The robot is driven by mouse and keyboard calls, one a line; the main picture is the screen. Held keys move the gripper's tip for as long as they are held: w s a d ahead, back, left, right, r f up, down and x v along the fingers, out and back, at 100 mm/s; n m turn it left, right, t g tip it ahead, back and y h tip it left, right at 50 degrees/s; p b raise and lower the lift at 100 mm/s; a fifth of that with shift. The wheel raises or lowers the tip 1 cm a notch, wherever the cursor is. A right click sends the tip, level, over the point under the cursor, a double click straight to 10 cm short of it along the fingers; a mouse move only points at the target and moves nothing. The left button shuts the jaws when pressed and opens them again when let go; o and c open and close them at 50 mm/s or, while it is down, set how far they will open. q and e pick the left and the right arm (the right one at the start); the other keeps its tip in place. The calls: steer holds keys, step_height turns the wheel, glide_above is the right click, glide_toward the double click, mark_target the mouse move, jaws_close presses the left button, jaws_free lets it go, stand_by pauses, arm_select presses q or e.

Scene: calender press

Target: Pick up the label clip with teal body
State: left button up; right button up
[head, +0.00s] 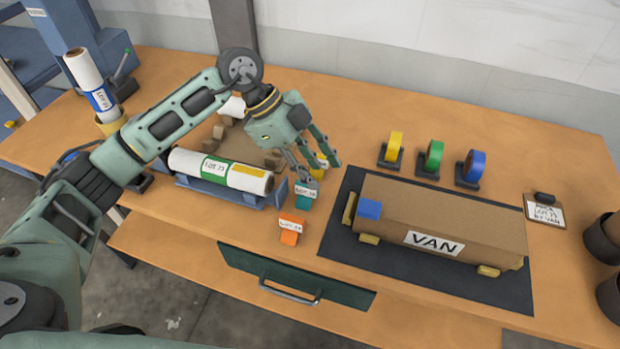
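The label clip with teal body (304,201) stands on the wooden table, a white label across its upper part. It is right of the roll cradle and left of the dark mat. My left gripper (319,170) comes in from the left and hangs just above and behind the teal clip. Its fingers look spread, with nothing clearly held. I cannot tell whether a finger touches the clip. An orange label clip (290,235) stands nearer the front edge. A yellow label clip (321,175) is partly hidden behind the fingers. My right gripper is not in view.
A white roll (220,170) lies in a blue cradle (222,193) left of the clips. A wrapped parcel marked VAN (440,215) lies on a dark mat (349,256) to the right. Tape rolls (433,157) stand behind it. A drawer (290,283) is at the front.

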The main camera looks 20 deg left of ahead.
mark_target(307, 192)
arm_select(q)
steer(key=a+n+y, duration=0.1)
steer(key=a+y, duration=0.1)
steer(key=a, duration=0.3)
steer(key=x, duration=0.2)
steer(key=p+x, duration=0.1)
steer(key=x, duration=0.1)
steer(key=p+x, duration=0.1)
steer(key=x, duration=0.2)
steer(key=shift+w, duration=0.35)
steer(key=shift+d+f, duration=0.2)
steer(key=shift+f, duration=0.2)
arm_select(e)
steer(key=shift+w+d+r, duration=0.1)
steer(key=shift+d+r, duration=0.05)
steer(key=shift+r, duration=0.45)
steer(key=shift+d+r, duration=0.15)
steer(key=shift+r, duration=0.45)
arm_select(q)
steer(key=c, duration=0.9)
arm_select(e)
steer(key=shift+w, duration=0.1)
arm_select(q)
steer(key=shift+o, duration=0.2)
